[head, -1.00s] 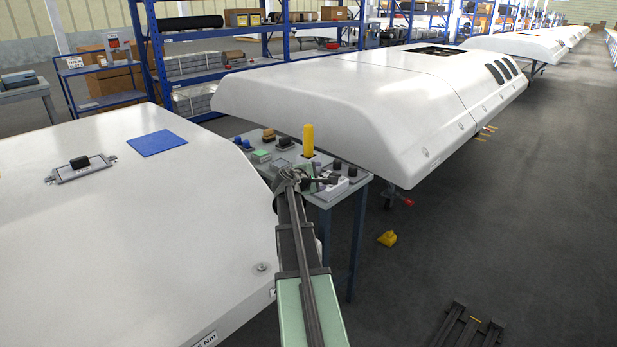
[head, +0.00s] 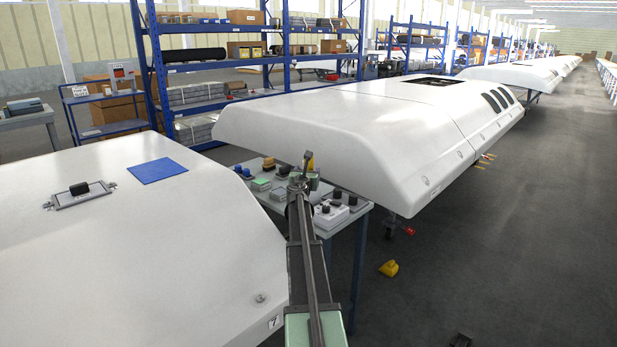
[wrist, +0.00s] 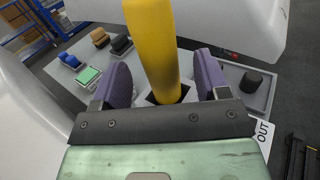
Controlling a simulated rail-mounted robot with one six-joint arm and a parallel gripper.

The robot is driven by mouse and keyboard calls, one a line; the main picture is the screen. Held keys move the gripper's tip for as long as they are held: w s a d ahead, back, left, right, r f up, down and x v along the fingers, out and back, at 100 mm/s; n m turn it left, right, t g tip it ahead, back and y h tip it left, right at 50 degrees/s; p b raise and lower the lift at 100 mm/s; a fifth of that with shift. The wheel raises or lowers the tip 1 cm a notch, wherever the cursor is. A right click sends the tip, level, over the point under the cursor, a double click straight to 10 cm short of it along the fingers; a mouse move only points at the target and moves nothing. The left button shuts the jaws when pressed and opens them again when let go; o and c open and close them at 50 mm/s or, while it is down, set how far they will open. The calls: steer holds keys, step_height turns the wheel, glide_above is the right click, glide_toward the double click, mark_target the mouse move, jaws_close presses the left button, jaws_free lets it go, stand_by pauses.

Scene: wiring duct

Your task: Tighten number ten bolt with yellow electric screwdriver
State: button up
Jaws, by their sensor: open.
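The yellow electric screwdriver (wrist: 155,45) stands upright in a dark square socket on the grey tool table in the wrist view. In the head view only a bit of its yellow body (head: 310,160) shows behind my gripper (head: 306,175). In the wrist view my gripper (wrist: 160,85) is open, with one purple-padded finger on each side of the screwdriver and visible gaps between. A bolt head (head: 260,298) shows on the lower side of the near white housing (head: 215,235); I cannot read a number ten by it.
The tool table (head: 333,222) holds several small items, including a green block (wrist: 88,76) and a black knob (wrist: 252,78). Another white housing (head: 350,125) stands close behind the table. A yellow object (head: 389,268) lies on the open floor at right.

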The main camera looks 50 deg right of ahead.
steer(key=x, duration=0.4)
steer(key=shift+w+d, duration=0.1)
steer(key=shift+d, duration=0.15)
steer(key=shift+a, duration=0.1)
steer(key=c, duration=1.2)
step_height(320, 180, up, 20)
steer(key=p, duration=2)
step_height(320, 180, up, 12)
steer(key=p, duration=1.1)
steer(key=shift+f, duration=0.25)
